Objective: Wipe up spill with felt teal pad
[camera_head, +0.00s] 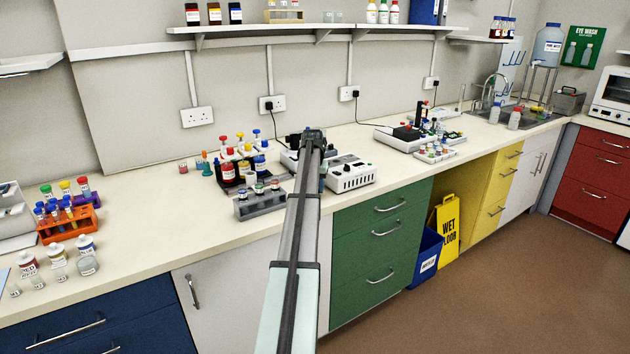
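My arm reaches from the bottom middle up over the bench, and its dark far end, around my gripper (313,142), is over the back of the bench by the grey devices. The fingers cannot be made out, so I cannot tell whether it is open or shut, or holding anything. I cannot pick out a felt teal pad or a spill for certain. A small teal item (206,166) stands at the back of the bench, left of the bottle group, but it looks like a bottle or stand. My arm hides part of the bench top.
The bench (150,213) holds an orange tube rack (72,222), jars, a grey rack (258,204), capped bottles (229,171), and a white device (351,174) right beside my arm. A shelf (300,29) overhangs the back. Bare bench lies between the orange and grey racks.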

